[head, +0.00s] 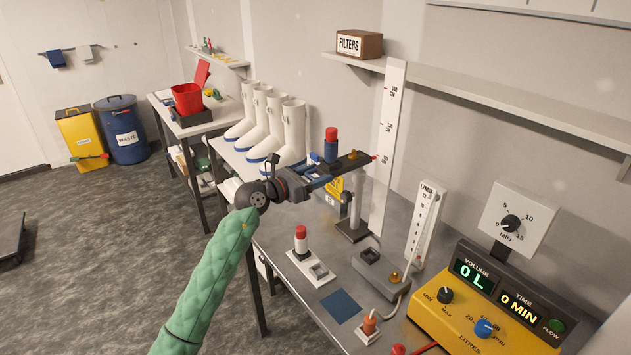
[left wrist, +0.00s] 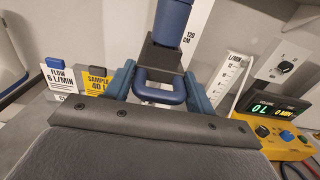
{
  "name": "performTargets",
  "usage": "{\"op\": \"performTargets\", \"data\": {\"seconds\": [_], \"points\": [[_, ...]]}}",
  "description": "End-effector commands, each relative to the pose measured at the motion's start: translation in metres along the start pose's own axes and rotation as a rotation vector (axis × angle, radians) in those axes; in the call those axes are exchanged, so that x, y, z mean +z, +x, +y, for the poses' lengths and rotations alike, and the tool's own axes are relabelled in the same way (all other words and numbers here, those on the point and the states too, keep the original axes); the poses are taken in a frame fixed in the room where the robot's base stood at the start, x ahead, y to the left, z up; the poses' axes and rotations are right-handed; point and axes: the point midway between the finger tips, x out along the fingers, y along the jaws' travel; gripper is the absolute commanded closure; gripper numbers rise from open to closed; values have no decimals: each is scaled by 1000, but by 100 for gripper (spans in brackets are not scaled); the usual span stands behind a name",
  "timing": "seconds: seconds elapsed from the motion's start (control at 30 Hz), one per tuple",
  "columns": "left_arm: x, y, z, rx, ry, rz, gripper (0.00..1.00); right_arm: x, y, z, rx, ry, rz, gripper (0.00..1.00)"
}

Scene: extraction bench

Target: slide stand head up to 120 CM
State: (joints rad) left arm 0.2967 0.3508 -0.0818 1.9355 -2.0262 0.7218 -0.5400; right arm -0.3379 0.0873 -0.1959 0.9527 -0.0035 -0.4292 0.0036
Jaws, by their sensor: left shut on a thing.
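The stand has a grey post (head: 355,193) on a dark base (head: 352,231). Its dark head (head: 352,156) carries an upright blue holder with a red top (head: 331,140). A red-tipped pointer (head: 373,157) reaches from the head to a tall white scale (head: 391,110). In the head view the tip lies below the 120 CM mark, which also shows in the left wrist view (left wrist: 188,38). My left gripper (left wrist: 160,88) is shut on the head's blue loop handle (left wrist: 160,97). In the head view the gripper (head: 322,181) comes in from the left.
A yellow pump console (head: 454,301) reading 0 L and 0 MIN stands at the right. A flowmeter (head: 424,220) and a small grey block (head: 383,272) are right of the stand. White boots (head: 290,135) stand behind my gripper. A red-capped cartridge (head: 301,239) stands in front.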

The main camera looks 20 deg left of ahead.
Motion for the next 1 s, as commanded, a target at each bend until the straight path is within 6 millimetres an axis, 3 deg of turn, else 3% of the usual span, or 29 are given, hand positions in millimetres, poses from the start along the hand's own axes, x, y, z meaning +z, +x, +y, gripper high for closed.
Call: {"op": "performTargets", "data": {"seconds": [0.07,0.37,0.4,0.47,0.9,1.0], "points": [[9,0,0,2,2,-2,86,4,-2,1,1,0,-3,43],[8,0,0,2,0,0,86,5,0,3,2,0,-2,43],[8,0,0,1,0,0,42,5,0,3,2,0,-2,43],[7,0,0,1,0,0,30,5,0,3,3,0,-2,43],[4,-9,1,2,1,1,29,4,5,5,4,0,-4,43],[3,-22,1,2,3,2,29,-21,2,2,2,0,19,43]]}}
